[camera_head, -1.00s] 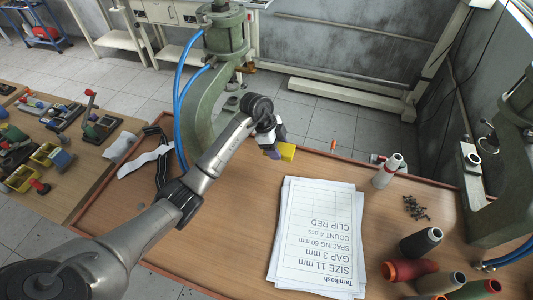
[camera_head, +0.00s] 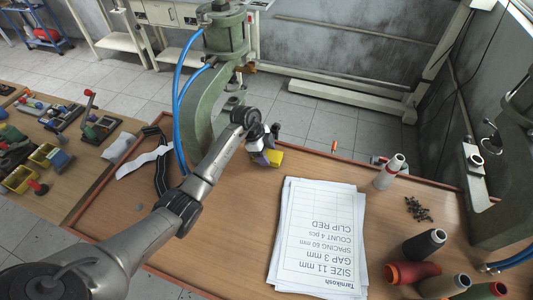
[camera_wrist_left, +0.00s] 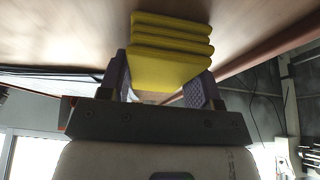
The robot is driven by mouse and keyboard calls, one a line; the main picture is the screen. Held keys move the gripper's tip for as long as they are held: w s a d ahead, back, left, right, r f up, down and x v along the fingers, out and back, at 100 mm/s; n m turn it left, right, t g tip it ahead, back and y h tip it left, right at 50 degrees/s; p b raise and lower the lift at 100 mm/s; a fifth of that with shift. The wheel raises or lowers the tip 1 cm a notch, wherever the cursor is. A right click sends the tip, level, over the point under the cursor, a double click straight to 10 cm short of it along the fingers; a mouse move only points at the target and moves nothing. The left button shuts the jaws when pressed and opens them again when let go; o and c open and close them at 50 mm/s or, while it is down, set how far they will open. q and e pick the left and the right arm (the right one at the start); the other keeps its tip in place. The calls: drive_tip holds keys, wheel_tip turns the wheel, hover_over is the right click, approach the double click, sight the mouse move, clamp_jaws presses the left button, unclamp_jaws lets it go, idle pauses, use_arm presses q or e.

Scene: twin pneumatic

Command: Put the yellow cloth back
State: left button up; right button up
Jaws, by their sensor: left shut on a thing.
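The yellow cloth (camera_head: 274,158) is a small folded stack in the head view, at the end of my left arm near the back edge of the wooden table. My left gripper (camera_head: 264,157) is shut on it. In the left wrist view the folded yellow cloth (camera_wrist_left: 172,52) sits between the two purple-grey fingers of the left gripper (camera_wrist_left: 166,86), its layers reaching out past the fingertips. The wooden surface is close beyond the cloth; I cannot tell whether they touch. My right gripper is in neither view.
White paper sheets (camera_head: 317,240) lie mid-table. A green press (camera_head: 207,115) with blue hoses stands at the back left. A white-and-red cone (camera_head: 388,172), screws (camera_head: 417,209) and several thread spools (camera_head: 422,243) are on the right. Black and white straps (camera_head: 146,162) lie left.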

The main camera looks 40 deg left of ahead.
use_arm(q)
drive_tip(key=o, duration=0.9)
drive_tip(key=shift+f, duration=0.1)
drive_tip(key=shift+p+v, duration=0.5)
drive_tip(key=shift+v, duration=3.45)
drive_tip(key=shift+w, duration=0.1)
